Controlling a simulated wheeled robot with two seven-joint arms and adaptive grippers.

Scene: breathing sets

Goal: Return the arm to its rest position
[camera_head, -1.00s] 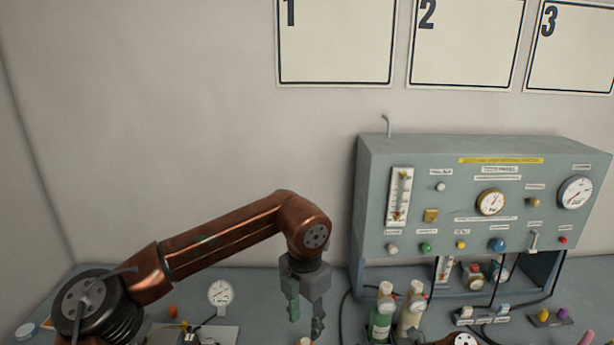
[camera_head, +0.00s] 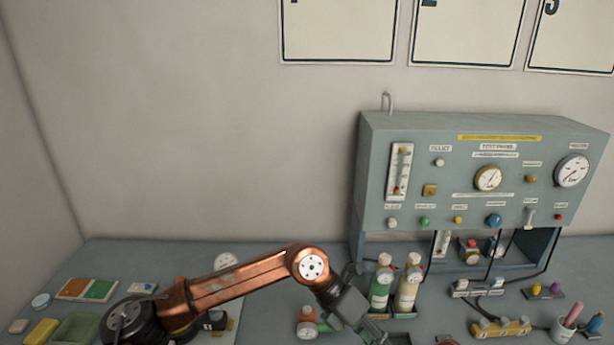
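My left arm comes in from the left as a copper-coloured link (camera_head: 235,284) low over the bench. Its grey gripper (camera_head: 374,333) points down and to the right at the bottom edge, in front of two bottles in a holder. Its fingertips are partly cut off or unclear, so I cannot tell whether they are apart. I see nothing clearly held in it. My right gripper is not in view.
A green bottle (camera_head: 380,290) and a cream bottle (camera_head: 408,288) stand close behind my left gripper. A small orange-and-grey regulator (camera_head: 307,324) is left of it. The grey test panel (camera_head: 470,180) stands at the back right.

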